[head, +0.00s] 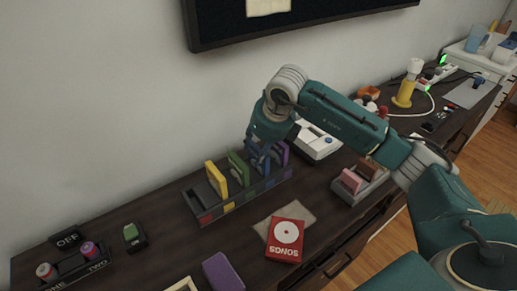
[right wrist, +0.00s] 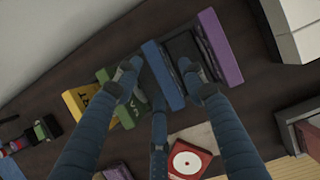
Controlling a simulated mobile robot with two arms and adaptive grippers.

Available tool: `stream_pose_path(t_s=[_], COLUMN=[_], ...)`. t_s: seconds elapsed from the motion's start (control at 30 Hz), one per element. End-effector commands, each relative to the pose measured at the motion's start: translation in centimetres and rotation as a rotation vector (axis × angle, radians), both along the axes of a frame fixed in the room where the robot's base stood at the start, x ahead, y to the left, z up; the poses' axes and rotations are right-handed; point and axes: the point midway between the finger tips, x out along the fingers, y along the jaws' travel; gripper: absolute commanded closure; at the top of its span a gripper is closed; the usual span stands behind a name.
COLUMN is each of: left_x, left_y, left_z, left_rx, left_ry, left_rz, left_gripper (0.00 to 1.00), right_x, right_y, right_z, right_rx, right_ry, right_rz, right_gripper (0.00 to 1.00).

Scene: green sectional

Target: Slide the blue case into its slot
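The rack (head: 205,216) on the dark desk holds a yellow case (head: 216,179), a green case (head: 238,167) and a purple case (head: 281,154). The blue case (right wrist: 163,76) stands between the green and purple cases; in the head view it is mostly hidden by my gripper. My right gripper (head: 262,155) reaches down over the rack. In the right wrist view its fingers straddle the blue case, with small gaps seeming to show on both sides, so it looks open. How deep the blue case sits is hidden. My left gripper is out of view.
A red SONGS case (head: 286,240) lies on a paper in front of the rack, with a purple item (head: 222,272) nearby. A grey holder (head: 345,190) with pink and brown blocks and a white device (head: 318,142) stand to the right. The wall is close behind.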

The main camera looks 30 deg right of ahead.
Motion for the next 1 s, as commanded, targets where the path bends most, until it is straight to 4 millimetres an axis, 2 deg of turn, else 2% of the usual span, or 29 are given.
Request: stream_pose_path(t_s=[0.17, 0.27, 0.37, 0.8, 1.0], left_x=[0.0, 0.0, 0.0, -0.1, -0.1], left_y=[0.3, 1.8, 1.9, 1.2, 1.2], left_z=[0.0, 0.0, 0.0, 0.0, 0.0], left_rx=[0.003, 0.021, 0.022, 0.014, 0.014], left_ry=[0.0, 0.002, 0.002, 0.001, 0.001], left_rz=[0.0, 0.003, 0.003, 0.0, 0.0], left_gripper=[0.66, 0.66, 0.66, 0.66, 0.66], right_x=[0.0, 0.0, -0.2, -2.5, -3.0], right_y=[0.0, 0.0, -0.1, -0.4, -0.4], right_z=[0.0, 0.1, 0.6, 6.3, 7.3], right_rx=[0.0, 0.0, 0.0, 0.0, 0.0], right_ry=[0.0, 0.0, -0.001, -0.003, -0.001], right_rz=[0.0, 0.0, 0.0, 0.0, 0.0], right_gripper=[0.57, 0.57, 0.57, 0.57, 0.57])
